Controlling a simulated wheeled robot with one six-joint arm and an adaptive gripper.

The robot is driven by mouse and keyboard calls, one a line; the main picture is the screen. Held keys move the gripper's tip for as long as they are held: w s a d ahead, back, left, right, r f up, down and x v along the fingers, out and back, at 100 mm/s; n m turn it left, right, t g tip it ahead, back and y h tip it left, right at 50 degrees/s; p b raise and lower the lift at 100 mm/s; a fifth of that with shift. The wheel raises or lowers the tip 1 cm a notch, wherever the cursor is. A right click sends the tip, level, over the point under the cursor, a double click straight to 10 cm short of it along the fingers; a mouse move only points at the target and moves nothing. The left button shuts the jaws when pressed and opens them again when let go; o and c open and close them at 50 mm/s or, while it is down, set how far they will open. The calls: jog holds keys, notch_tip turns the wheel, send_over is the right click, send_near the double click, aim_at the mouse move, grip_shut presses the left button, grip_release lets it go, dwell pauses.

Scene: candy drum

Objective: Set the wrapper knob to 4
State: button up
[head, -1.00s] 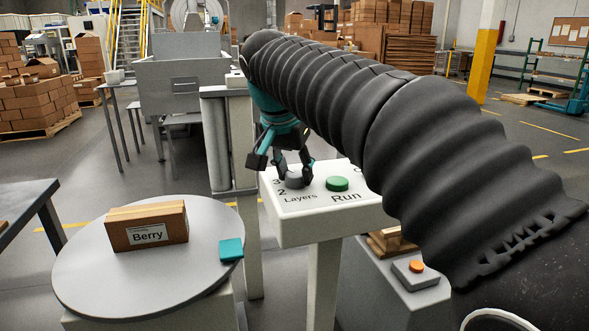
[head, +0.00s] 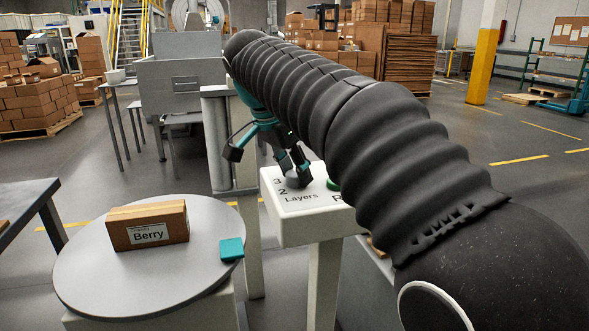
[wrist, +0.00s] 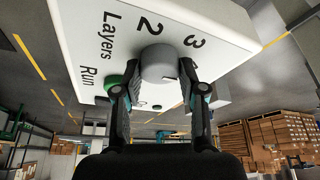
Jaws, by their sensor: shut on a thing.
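The grey round wrapper knob (head: 297,181) stands on the white panel (head: 300,222) beside the printed "Layers", with 2 and 3 readable near it. In the wrist view the knob (wrist: 158,64) sits between the two fingers of my gripper (wrist: 161,92), which is shut on it. In the head view my gripper (head: 293,170) reaches down to the knob from above. A dark mark shows near the knob's edge, but I cannot tell which number it points at. No 4 is readable in either view.
The green Run button (wrist: 113,82) is close to one finger; in the head view my arm partly covers it (head: 333,184). A round turntable (head: 85,270) with a Berry box (head: 148,226) and a teal block (head: 231,249) stands to the left.

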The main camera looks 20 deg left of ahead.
jog(key=o, duration=1.1)
jog(key=shift+o, duration=0.2)
jog(key=v, duration=0.7)
jog(key=shift+r, duration=0.2)
